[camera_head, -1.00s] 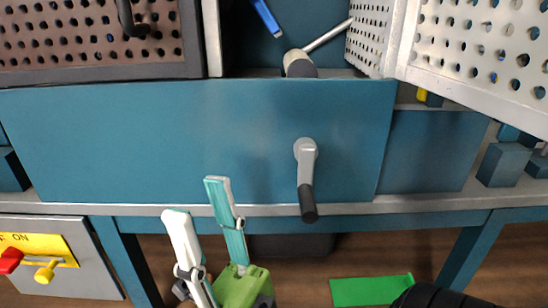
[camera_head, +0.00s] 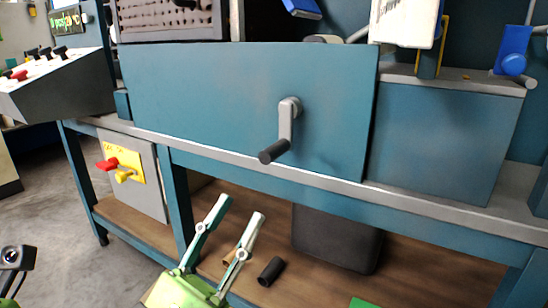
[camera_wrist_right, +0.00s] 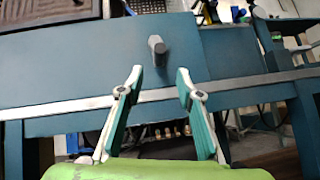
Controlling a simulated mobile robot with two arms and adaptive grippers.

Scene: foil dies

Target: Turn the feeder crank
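The feeder crank (camera_head: 286,122) is on the front of a blue cabinet panel (camera_head: 210,100). Its silver arm hangs down from a round hub, and a black handle (camera_head: 273,151) sticks out at its lower end. My right gripper (camera_head: 241,209), green with white and teal fingers, is open and empty, below and left of the handle in the head view. In the right wrist view the crank handle (camera_wrist_right: 157,47) shows just beyond the open fingertips (camera_wrist_right: 159,72), apart from them. My left gripper cannot be made out.
A grey bench edge (camera_head: 240,172) runs below the panel. A grey box with red and yellow switches (camera_head: 133,178) stands at left. A black bin (camera_head: 338,238) and a dark cylinder (camera_head: 271,271) are on the lower shelf.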

